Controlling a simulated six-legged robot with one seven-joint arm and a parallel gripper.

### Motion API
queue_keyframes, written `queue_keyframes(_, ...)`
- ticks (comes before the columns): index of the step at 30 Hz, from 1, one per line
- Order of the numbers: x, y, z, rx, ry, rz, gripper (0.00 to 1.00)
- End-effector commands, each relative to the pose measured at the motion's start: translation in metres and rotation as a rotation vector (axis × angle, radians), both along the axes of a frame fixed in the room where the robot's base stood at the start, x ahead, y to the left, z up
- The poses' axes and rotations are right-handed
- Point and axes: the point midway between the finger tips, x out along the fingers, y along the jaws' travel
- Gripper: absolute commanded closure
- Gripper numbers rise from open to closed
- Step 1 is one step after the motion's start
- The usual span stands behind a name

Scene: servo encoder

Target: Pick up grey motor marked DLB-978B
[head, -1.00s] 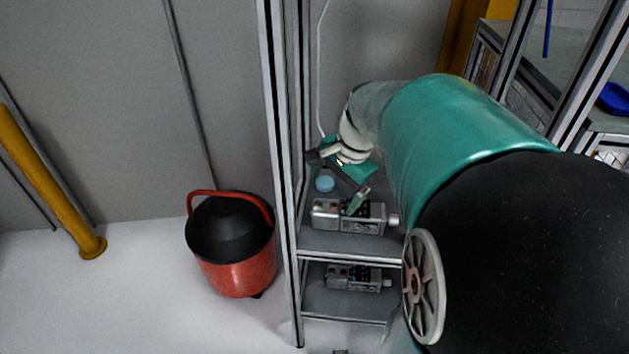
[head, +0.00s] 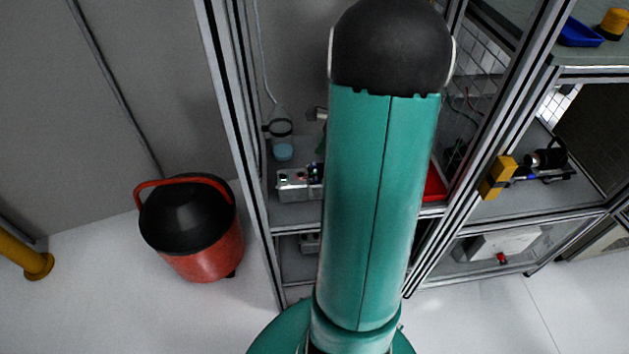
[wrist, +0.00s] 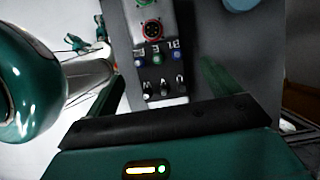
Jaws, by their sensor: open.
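A grey motor (head: 290,184) lies on the upper shelf in the head view, its right part hidden behind my teal arm. In the wrist view a grey motor body (wrist: 152,50) shows close up, with a round red-ringed connector and several small coloured connectors. I cannot read its marking. Another grey unit (head: 309,243) shows partly on the shelf below. My gripper (wrist: 163,82) is open in the wrist view, its dark green fingers either side of the motor's connector end. I cannot tell how far above it they are.
A light-blue round object (head: 283,152) sits behind the motor on the shelf. A metal frame post (head: 237,130) stands at the shelf's left. A red-and-black bin (head: 190,228) stands on the floor to the left. A red tray (head: 434,185) is right of my arm.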

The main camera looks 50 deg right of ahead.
Motion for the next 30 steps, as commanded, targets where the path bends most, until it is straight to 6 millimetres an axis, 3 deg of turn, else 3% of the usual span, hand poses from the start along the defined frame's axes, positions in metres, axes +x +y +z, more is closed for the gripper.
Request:
queue_keyframes(5, 0.004, 0.004, -0.012, 0.000, 0.000, 0.000, 0.11)
queue_keyframes(13, 0.016, 0.016, -0.048, 0.001, 0.001, 0.000, 0.11)
queue_keyframes(22, 0.019, 0.018, -0.053, -0.002, -0.001, 0.000, 0.11)
queue_keyframes(30, 0.019, 0.018, -0.052, -0.002, -0.001, 0.000, 0.64)
